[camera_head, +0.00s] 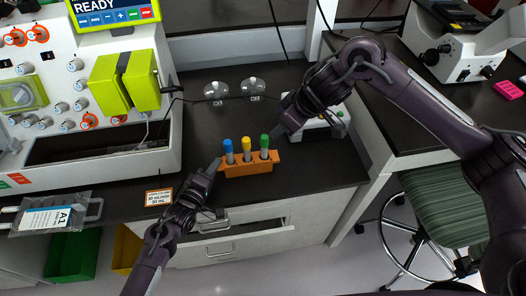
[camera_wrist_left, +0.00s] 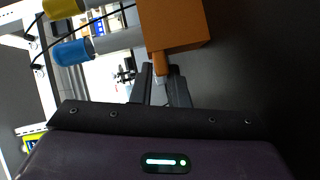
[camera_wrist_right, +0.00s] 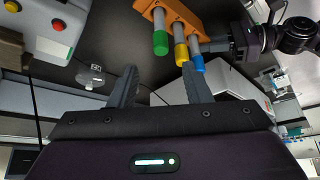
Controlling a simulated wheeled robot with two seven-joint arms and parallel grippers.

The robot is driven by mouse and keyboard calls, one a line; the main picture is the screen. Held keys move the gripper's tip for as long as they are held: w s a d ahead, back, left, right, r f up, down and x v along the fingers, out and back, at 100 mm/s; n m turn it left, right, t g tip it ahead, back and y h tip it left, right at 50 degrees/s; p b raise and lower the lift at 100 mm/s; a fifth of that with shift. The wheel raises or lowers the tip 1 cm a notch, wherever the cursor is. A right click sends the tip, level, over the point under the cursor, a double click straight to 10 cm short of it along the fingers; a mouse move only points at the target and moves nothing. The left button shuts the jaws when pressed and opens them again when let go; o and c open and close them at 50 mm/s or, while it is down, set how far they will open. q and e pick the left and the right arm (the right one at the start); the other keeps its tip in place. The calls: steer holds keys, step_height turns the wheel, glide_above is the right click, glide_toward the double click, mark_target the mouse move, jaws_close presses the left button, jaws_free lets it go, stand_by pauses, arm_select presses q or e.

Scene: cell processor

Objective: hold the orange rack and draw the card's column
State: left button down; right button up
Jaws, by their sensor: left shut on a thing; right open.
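The orange rack (camera_head: 249,168) stands on the dark bench and holds three upright columns. They are capped blue (camera_head: 228,146), yellow (camera_head: 246,144) and green (camera_head: 264,142) from left to right. My left gripper (camera_head: 217,166) is shut on the rack's left end; its fingers close on a small orange tab (camera_wrist_left: 161,63) in the left wrist view. My right gripper (camera_head: 276,134) is open beside the green cap. In the right wrist view the green cap (camera_wrist_right: 160,42) lies ahead of the spread fingers (camera_wrist_right: 160,78).
A white processor (camera_head: 150,60) with green blocks and knobs stands at left. Two clear round items (camera_head: 233,88) lie behind the rack. A white device (camera_head: 335,122) is right of the right gripper. A labelled bag (camera_head: 52,217) is at front left, and a drawer (camera_head: 235,240) is partly open below.

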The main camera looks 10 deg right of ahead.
mark_target(264, 152)
steer(key=shift+w+a+f+m+t+y, duration=0.15)
steer(key=shift+w+a+f+m+y, duration=1.05)
steer(key=shift+m, duration=4.3)
steer(key=shift+s+d+f+m+t+y, duration=0.1)
steer(key=shift+f+m+y, duration=0.35)
steer(key=shift+f+m, duration=3.35)
steer(key=shift+w+a+r+m+t+y, duration=0.15)
steer(key=shift+w+a+m+y, duration=0.6)
steer(key=shift+m, duration=6.45)
steer(key=shift+s+d, duration=0.15)
steer(key=shift+s, duration=0.05)
steer(key=shift+c, duration=0.2)
jaws_close()
